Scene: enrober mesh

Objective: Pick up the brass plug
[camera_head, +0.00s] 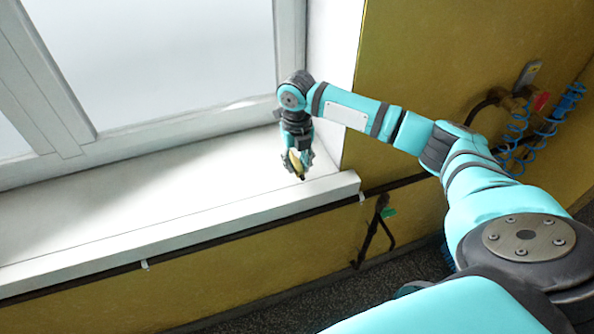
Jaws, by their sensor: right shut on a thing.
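My right gripper (297,168) is over the right end of the white window sill, pointing down. It is shut on a small yellowish, brass-coloured piece (295,161), which looks like the brass plug. The fingers cover part of it, so its full shape is hidden. The plug shows between the fingers, tilted. I cannot tell whether it touches the sill or is just above it. My left gripper is not in view.
The white sill (120,215) is bare to the left. A window frame (180,130) stands behind it and a white side wall (335,70) to the right. Blue coiled hoses (515,135) hang on the yellow wall (440,60). A dark bracket (372,230) is below the sill.

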